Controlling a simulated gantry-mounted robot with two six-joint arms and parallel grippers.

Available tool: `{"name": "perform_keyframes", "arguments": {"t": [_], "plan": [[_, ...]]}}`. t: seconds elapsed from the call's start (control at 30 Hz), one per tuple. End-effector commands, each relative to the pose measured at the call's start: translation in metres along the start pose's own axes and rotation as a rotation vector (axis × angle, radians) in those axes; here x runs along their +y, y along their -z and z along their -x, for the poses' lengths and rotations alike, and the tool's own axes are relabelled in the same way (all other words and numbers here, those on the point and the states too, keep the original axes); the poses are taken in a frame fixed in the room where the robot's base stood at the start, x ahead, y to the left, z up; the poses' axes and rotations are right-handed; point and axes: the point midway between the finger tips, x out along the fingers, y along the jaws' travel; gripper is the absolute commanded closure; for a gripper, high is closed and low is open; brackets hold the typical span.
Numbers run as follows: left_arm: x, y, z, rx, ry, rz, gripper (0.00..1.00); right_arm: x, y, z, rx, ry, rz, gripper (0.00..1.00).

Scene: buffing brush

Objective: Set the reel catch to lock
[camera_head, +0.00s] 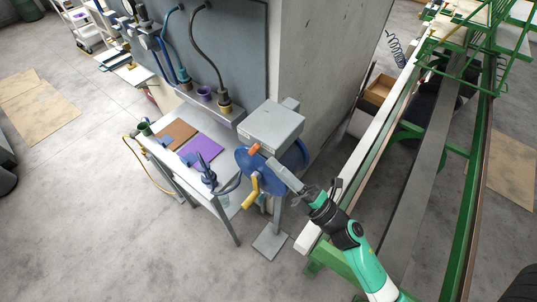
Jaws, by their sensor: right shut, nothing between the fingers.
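A blue reel (241,159) stands on a grey post beside the worktable, under a grey box-shaped housing (270,127). A yellow crank handle (251,189) hangs at its lower left. A small orange lever (254,149), which looks like the reel catch, sits at the front of the reel. Its exact setting is too small to tell. My right gripper (272,166) reaches in from the lower right, in front of the reel. It is shut and empty, with its tips close to the orange lever. I cannot tell if they touch. My left gripper is not in view.
The worktable (222,160) on the left holds a brown pad (177,134), a purple pad (200,149) and a dark tool (208,175). A concrete pillar (317,55) stands behind the reel. A green-framed conveyor (457,180) runs along the right. Floor in front is clear.

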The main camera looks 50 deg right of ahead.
Motion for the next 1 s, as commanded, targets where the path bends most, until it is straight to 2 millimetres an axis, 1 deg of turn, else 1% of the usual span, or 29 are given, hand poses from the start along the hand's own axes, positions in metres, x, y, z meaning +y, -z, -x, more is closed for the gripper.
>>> {"name": "perform_keyframes", "arguments": {"t": [0.03, 0.1, 0.23, 0.67, 0.77, 0.87, 1.0], "plan": [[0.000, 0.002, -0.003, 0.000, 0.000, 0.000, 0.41, 0.002, 0.001, -0.010, 0.003, -0.003, -0.001, 1.00], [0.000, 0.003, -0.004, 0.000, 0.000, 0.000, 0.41, 0.002, 0.000, -0.019, 0.001, -0.001, 0.000, 1.00], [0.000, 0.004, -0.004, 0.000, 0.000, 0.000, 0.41, 0.001, 0.000, -0.028, 0.001, -0.001, 0.000, 1.00], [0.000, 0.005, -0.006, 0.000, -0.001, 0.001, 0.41, 0.001, 0.000, -0.029, 0.000, 0.004, -0.001, 1.00], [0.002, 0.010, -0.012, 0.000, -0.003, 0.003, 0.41, 0.003, 0.001, -0.031, 0.001, 0.014, -0.002, 1.00], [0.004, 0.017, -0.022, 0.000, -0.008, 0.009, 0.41, 0.006, 0.001, -0.033, 0.002, 0.034, -0.001, 1.00], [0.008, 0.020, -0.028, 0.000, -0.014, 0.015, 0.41, 0.004, 0.000, -0.032, 0.001, 0.053, 0.000, 1.00]]}}
